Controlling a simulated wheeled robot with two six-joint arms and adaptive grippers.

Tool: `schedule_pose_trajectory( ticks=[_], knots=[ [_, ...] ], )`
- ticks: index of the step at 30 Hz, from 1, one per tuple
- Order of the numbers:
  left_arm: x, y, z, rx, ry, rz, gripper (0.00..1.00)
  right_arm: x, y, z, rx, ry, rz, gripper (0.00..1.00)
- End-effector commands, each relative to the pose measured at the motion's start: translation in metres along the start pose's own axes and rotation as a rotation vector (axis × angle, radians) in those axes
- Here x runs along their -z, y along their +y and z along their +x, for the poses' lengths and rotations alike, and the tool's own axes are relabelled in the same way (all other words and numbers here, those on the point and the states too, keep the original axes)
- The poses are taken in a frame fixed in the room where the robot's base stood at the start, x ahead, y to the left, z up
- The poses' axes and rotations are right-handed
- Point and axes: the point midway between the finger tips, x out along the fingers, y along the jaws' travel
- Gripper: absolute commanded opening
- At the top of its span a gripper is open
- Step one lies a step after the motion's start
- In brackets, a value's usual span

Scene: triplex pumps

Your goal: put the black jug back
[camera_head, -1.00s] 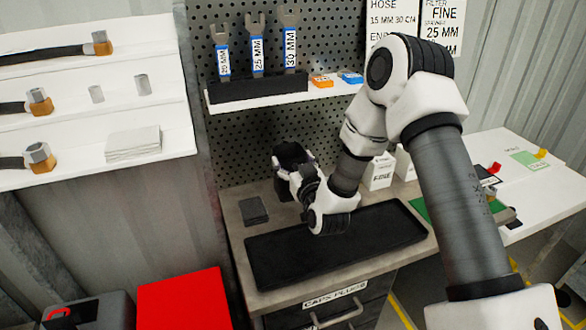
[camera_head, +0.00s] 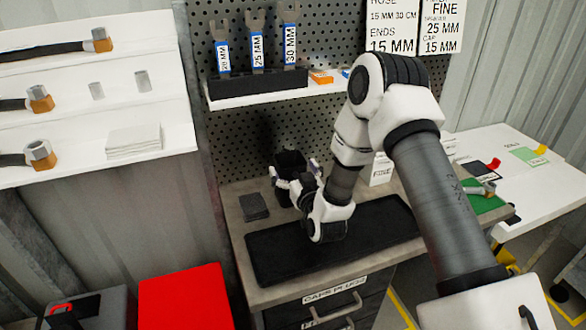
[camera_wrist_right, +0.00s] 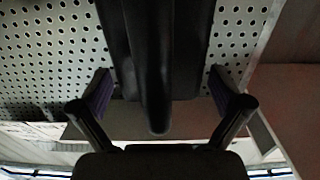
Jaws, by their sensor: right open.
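The black jug (camera_head: 290,163) stands upright on the workbench at the back, against the pegboard. My right gripper (camera_head: 293,180) is at the jug's near side, with its fingers apart. In the right wrist view the jug's dark body and handle (camera_wrist_right: 152,70) hang between the two open fingers of the right gripper (camera_wrist_right: 162,95), and neither finger appears to press on it. The jug's lower part is partly hidden by the gripper in the head view. My left gripper is out of view.
A black tray (camera_head: 270,262) lies on the bench in front of the jug, under my right arm. A dark square pad (camera_head: 253,207) lies left of the jug. A wrench shelf (camera_head: 262,95) hangs above. White boxes (camera_head: 381,171) stand to the right.

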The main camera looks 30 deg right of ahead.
Motion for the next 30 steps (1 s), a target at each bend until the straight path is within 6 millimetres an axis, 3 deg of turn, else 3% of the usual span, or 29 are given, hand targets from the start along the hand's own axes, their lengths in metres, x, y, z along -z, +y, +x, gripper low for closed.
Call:
schedule_pose_trajectory(
  ticks=[12,30],
  knots=[
    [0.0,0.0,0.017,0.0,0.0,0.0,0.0,-0.001,0.0,-0.071,0.0,-0.001,0.001,1.0],
    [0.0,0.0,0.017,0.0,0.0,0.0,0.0,0.001,0.0,-0.075,0.0,0.0,0.0,1.0]
  ],
)
